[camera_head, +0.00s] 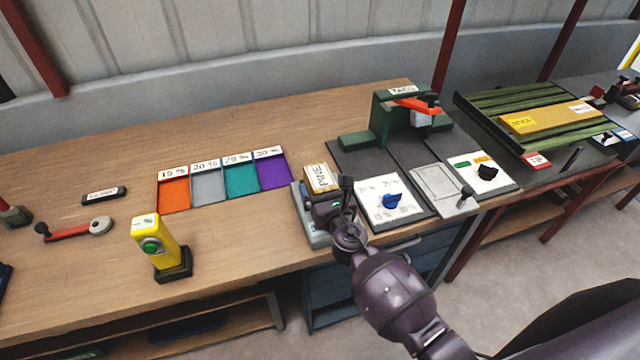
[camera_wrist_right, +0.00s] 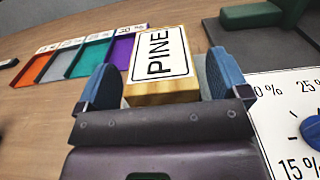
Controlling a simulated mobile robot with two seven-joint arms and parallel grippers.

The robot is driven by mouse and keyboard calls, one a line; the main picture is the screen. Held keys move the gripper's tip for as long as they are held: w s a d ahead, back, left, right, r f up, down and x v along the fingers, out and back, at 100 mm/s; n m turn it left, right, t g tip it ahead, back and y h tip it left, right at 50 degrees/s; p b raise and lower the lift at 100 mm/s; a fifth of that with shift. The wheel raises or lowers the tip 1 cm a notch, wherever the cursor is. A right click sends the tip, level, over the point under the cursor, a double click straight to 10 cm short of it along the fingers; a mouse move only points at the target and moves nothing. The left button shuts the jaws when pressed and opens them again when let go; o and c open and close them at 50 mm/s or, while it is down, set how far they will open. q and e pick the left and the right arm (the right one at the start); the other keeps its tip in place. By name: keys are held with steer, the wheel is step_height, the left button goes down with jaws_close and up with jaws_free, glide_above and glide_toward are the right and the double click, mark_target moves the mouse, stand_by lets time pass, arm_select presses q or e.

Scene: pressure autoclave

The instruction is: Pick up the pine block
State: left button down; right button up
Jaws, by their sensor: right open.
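The pine block (camera_head: 318,178) is a light wooden block with a white label reading PINE. It sits on a grey stand (camera_head: 299,205) near the table's front edge, left of the dark machine base. In the right wrist view the block (camera_wrist_right: 158,62) lies between the two blue-padded fingers of my right gripper (camera_wrist_right: 160,88). The fingers are open, one on each side of the block; a narrow gap seems to show at each side. In the head view my right gripper (camera_head: 326,205) is at the block's near end and hides part of it. My left gripper is not in view.
Orange (camera_head: 174,195), grey, teal and purple (camera_head: 272,172) labelled trays lie left of the block. A yellow handheld meter (camera_head: 153,240) stands front left. The green press (camera_head: 400,115) and a panel with a blue knob (camera_head: 392,201) are close on the right.

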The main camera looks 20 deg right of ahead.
steer(key=shift+w, duration=0.6)
steer(key=shift+c, duration=0.2)
steer(key=c, duration=1.1)
steer(key=shift+o, duration=0.2)
steer(key=shift+r, duration=0.15)
